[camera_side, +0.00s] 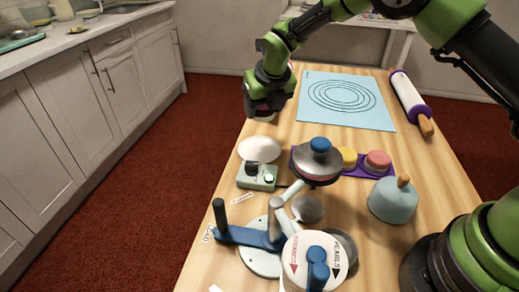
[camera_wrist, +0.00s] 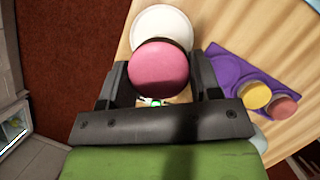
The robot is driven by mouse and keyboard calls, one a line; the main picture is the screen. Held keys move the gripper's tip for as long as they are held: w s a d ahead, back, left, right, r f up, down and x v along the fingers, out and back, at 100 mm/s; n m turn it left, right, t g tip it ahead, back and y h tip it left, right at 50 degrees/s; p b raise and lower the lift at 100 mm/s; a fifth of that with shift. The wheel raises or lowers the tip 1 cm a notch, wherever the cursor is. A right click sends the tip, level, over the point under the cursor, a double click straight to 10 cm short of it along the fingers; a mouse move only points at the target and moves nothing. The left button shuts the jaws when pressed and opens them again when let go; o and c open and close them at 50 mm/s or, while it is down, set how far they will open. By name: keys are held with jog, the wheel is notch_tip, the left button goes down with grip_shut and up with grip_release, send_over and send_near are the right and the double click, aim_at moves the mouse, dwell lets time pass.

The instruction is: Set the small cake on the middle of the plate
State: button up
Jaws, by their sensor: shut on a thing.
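My gripper (camera_wrist: 160,76) is shut on a small round cake with a pink top (camera_wrist: 161,68) and a dark side, one finger on each side of it. In the side view my gripper (camera_side: 266,108) hangs in the air at the table's left edge, and only a pale bit of the cake (camera_side: 264,118) shows under it. The white plate (camera_side: 259,149) lies on the table nearer the side camera, below the gripper. In the wrist view the plate (camera_wrist: 160,17) shows beyond the cake, which covers part of it. The cake is apart from the plate.
A purple tray (camera_wrist: 232,71) holds a yellow cake (camera_side: 348,158) and a red-pink cake (camera_side: 377,162). A small control box (camera_side: 257,176) stands beside the plate. A metal disc with a blue knob (camera_side: 319,160) is near the tray. A blue mat (camera_side: 380,115) and rolling pin (camera_side: 410,100) lie farther back.

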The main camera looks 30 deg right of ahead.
aim_at(258, 148)
jog(key=shift+w+a+f+n, duration=0.2)
jog(key=shift+w+f+n, duration=0.05)
jog(key=shift+n, duration=0.25)
notch_tip(258, 148, down, 10)
jog(key=shift+r, duration=0.15)
jog(key=o, duration=1)
jog(key=shift+c, duration=0.2)
